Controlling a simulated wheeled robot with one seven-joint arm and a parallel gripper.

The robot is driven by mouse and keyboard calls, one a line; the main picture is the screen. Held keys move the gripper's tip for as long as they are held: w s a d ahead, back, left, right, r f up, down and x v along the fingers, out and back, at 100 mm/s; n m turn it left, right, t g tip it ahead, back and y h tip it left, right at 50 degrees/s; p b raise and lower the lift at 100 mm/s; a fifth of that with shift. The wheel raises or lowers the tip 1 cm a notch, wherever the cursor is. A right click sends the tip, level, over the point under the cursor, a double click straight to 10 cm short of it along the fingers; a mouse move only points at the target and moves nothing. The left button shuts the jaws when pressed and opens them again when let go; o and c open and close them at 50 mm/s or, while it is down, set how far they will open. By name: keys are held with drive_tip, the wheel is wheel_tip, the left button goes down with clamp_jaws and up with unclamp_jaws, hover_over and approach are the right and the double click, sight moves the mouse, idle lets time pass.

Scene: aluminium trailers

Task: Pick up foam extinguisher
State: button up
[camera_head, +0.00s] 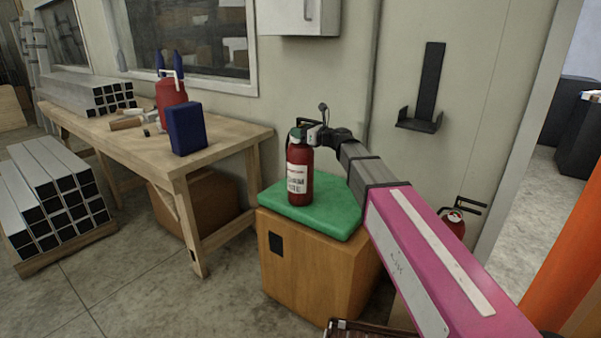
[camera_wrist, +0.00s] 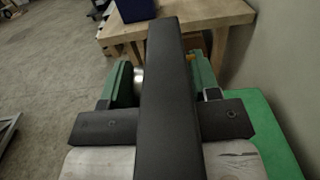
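A red extinguisher (camera_head: 299,177) with a white label stands upright on a green pad (camera_head: 322,216), which lies on a wooden box. My arm reaches in from the right. My gripper (camera_head: 303,134) is at the top of the extinguisher, with a green finger in front of its neck. In the wrist view, the two green fingers of my gripper (camera_wrist: 162,85) stand well apart. A dark bar across the middle hides most of what is between them. A small silvery part shows beside the left finger; I cannot tell whether either finger touches the extinguisher.
A wooden workbench (camera_head: 235,137) at left carries a red canister (camera_head: 171,97), a blue block (camera_head: 187,129) and metal tubes. Another red extinguisher (camera_head: 455,224) is at right, near a black wall bracket (camera_head: 428,90).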

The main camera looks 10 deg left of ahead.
clamp_jaws()
drive_tip(key=shift+r, duration=0.1)
